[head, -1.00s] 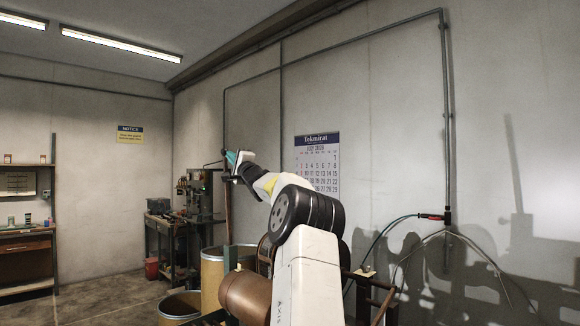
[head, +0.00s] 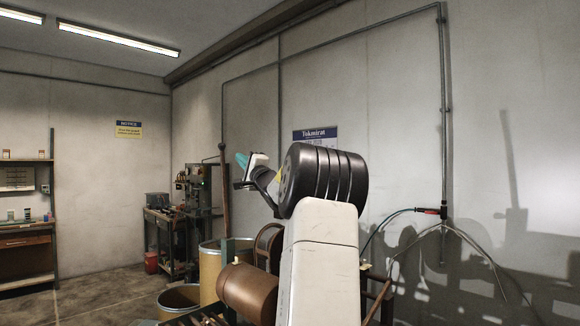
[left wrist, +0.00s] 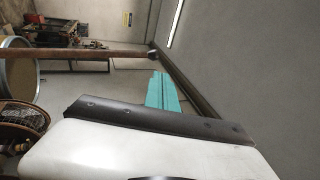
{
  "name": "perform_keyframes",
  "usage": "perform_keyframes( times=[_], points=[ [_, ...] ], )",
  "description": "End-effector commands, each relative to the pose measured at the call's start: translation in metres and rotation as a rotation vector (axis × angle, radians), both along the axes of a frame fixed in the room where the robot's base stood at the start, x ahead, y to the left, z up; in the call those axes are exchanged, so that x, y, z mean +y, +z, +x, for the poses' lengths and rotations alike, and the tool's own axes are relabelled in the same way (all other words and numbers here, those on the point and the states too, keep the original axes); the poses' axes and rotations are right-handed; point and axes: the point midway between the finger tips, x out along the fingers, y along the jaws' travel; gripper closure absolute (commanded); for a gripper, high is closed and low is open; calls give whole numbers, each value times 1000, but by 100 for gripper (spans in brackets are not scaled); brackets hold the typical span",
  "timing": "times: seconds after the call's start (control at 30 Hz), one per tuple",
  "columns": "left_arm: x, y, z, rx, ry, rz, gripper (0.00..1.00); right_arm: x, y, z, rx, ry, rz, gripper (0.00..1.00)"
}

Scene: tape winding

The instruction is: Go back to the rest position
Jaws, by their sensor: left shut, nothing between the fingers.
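My left gripper (head: 241,162) is raised in the middle of the head view, in front of the wall. Its teal fingertips point up and to the left, and part of the wrist is hidden behind my own black arm joint. The teal fingers (left wrist: 160,92) also show in the left wrist view, close together with nothing between them. The gripper is apart from the objects below it. My right gripper is in neither view.
A workbench with a machine (head: 197,190) is behind to the left. A wooden shelf unit (head: 25,250) stands at far left. Open floor lies at lower left.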

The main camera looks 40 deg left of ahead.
Motion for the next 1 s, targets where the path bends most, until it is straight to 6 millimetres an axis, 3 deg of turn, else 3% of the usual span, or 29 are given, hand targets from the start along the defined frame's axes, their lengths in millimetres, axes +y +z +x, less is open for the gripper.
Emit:
perform_keyframes(
  times=[0.3,0.37,0.47,0.57,0.73,0.87,1.0],
  points=[
    [-3,-3,0,-4,-9,-10,100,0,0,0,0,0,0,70],
    [-6,-10,2,-23,-46,-48,100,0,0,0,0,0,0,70],
    [-21,-36,16,-100,-193,-203,100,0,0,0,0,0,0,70],
    [-65,-76,39,-216,-419,-471,100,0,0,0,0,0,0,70],
    [-184,-129,61,-347,-725,-947,100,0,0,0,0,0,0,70],
    [-280,-156,51,-370,-851,-1268,100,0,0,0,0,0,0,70],
    [-379,-184,17,-331,-896,-1579,100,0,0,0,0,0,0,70]
  ],
)
